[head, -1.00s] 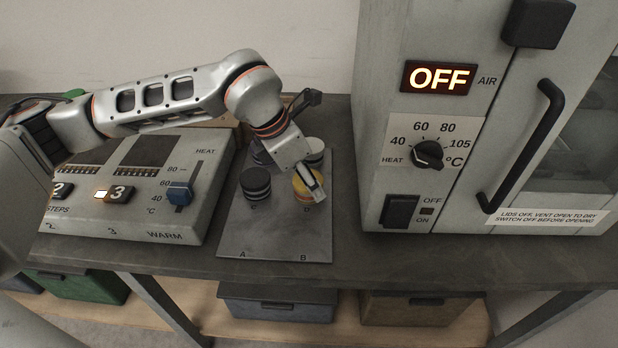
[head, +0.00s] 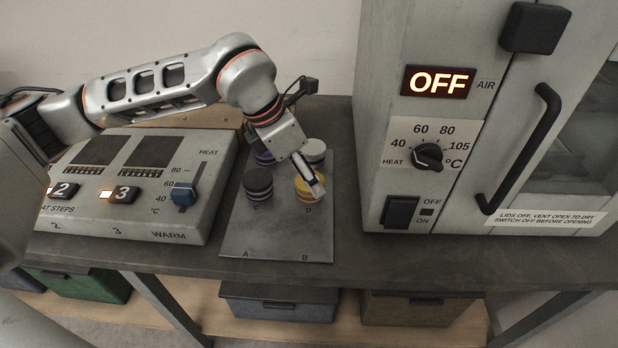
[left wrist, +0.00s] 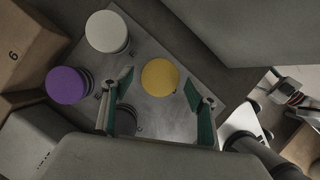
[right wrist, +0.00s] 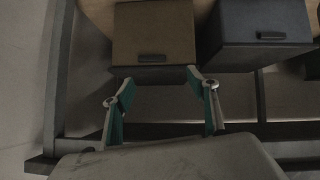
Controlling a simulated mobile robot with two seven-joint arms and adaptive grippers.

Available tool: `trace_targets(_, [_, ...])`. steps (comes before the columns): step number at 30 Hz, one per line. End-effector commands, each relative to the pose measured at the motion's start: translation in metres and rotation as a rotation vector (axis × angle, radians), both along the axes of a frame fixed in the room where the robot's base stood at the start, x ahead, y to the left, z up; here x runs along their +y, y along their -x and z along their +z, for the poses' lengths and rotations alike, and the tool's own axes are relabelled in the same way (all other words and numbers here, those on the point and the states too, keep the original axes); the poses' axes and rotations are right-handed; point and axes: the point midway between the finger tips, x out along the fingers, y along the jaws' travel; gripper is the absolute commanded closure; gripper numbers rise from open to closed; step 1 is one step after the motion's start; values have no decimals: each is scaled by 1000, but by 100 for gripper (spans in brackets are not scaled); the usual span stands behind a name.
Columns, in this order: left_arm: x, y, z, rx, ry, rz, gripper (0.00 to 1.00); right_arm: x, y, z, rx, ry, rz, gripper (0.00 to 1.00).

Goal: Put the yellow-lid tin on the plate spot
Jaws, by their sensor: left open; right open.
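The yellow-lid tin (head: 306,190) stands upright on spot D of the grey metal sheet (head: 275,230), at its right side. My left gripper (head: 317,188) is at this tin from above, open. In the left wrist view the yellow lid (left wrist: 160,77) lies between the two spread fingers, with a gap on both sides. Whether the fingers reach down past the lid I cannot tell. My right gripper (right wrist: 160,90) is open and empty, over the lower shelf.
A black-lid tin (head: 258,184) stands left of the yellow one. A purple-lid tin (head: 264,157) and a white-lid tin (head: 314,150) stand behind. A large cabinet (head: 375,130) reading OFF rises close on the right. Spots A and B at the sheet's front are bare.

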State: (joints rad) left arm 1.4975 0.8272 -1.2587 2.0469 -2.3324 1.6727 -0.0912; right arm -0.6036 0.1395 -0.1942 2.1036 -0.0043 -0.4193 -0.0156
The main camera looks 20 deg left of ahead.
Motion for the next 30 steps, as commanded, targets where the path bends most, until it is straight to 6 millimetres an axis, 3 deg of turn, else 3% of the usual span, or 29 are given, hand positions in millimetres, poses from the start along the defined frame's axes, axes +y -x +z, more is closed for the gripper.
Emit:
trace_targets(3, [7,6,30,-10,-1,0,42,-2,-3,7,-8,4,-2,42])
trace_targets(12, [21,21,74,-4,0,0,42,-6,5,-1,14,11,-4,42])
trace_targets(18, [24,25,84,-1,-1,-1,42,-5,4,2,10,7,-5,42])
trace_targets(30, [24,25,84,0,0,-1,42,-5,4,2,9,5,-4,42])
